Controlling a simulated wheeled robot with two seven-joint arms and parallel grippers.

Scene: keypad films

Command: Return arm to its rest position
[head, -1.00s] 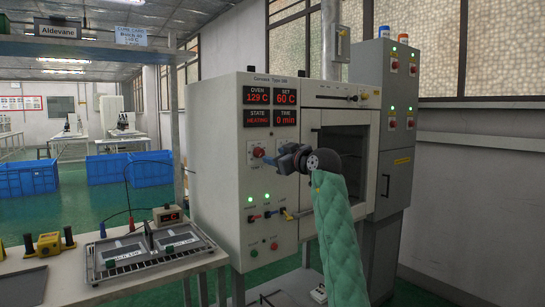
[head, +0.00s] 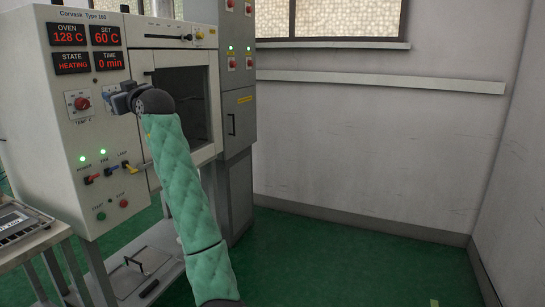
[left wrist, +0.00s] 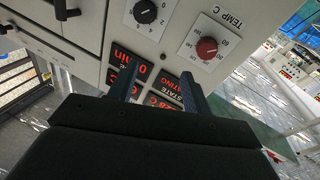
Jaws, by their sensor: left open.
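My left arm, in a green quilted sleeve, reaches up from the bottom of the head view to the front of the oven (head: 100,150). My left gripper (head: 118,102) is near the oven's control panel, just right of the red TEMP C knob (head: 82,103). In the left wrist view its two fingers (left wrist: 158,82) stand apart with nothing between them. Beyond them are the red displays (left wrist: 150,85), the TEMP C knob (left wrist: 207,48) and a black knob (left wrist: 146,11). The displays read OVEN 128 C, SET 60 C, STATE HEATING, TIME 0 min. My right gripper does not show.
A grey cabinet (head: 237,120) stands right of the oven's windowed door (head: 183,100). A bench with a tray (head: 18,225) is at the lower left. Bare wall (head: 380,145) and open green floor (head: 350,260) lie to the right.

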